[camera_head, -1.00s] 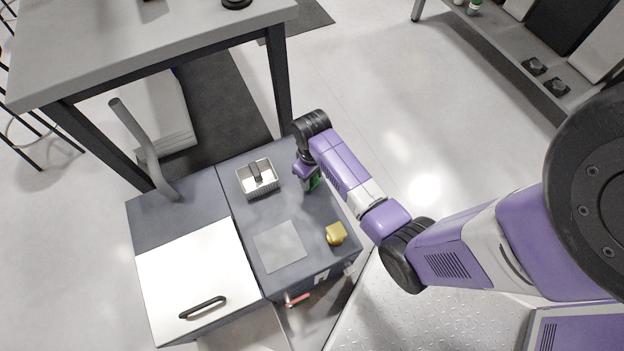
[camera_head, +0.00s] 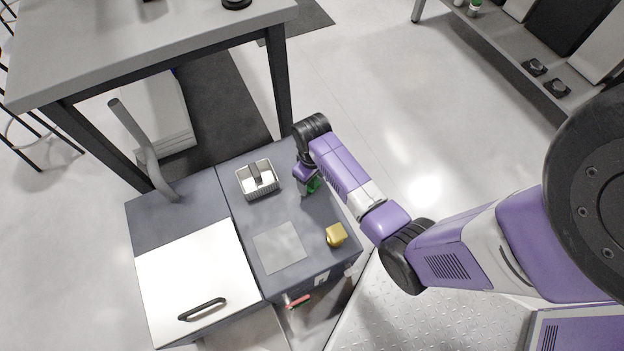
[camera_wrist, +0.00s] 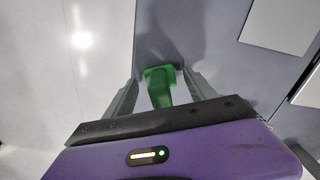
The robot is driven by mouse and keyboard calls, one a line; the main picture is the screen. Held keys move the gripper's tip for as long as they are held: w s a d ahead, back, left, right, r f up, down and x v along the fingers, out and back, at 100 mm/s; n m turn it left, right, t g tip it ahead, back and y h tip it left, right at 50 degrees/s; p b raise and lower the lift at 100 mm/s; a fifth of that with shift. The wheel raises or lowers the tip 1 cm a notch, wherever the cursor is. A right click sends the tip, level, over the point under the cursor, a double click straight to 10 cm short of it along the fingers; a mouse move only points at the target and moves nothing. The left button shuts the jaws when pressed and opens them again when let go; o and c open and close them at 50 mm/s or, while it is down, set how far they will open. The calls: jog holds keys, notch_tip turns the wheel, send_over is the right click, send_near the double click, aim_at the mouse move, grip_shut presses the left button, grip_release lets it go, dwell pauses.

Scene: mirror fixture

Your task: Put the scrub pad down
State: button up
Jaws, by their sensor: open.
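The green scrub pad (camera_wrist: 160,92) lies between my two fingers in the wrist view, with a gap on each side. In the head view a small part of the green pad (camera_head: 314,186) shows beside my wrist; the rest is hidden by my arm. My gripper (camera_wrist: 160,76) is open around the pad, low over the far right part of the dark grey cabinet top (camera_head: 285,212). Whether the pad's underside rests on the top cannot be told.
A metal basket (camera_head: 257,179) with a dark handle stands left of my gripper. A light grey square (camera_head: 280,248) and a yellow block (camera_head: 336,235) are nearer the front. A white lid (camera_head: 197,280) with a black handle and an upright grey post (camera_head: 143,145) are on the left.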

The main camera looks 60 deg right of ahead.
notch_tip(320, 180, up, 12)
jog(key=p, duration=0.3)
jog(key=s+a+f+t+h, duration=0.1)
jog(key=s+a+t, duration=0.25)
jog(key=a, duration=0.35)
jog(key=s+a+t, duration=0.3)
jog(key=s+a, duration=0.1)
jog(key=a, duration=0.3)
jog(key=s+a+r+t, duration=0.1)
jog(key=s+r+t, duration=0.1)
jog(key=r, duration=0.6)
jog(key=s+a+r+n+t, duration=0.1)
jog(key=s+a+r+t, duration=0.1)
jog(key=s+r, duration=0.3)
jog(key=s+a+r+n+t+y, duration=0.1)
jog(key=s+r+t, duration=0.2)
jog(key=r, duration=0.9)
jog(key=shift+s+a+r+t, duration=0.3)
jog(key=shift+s+a+t, duration=0.1)
jog(key=shift+t, duration=0.35)
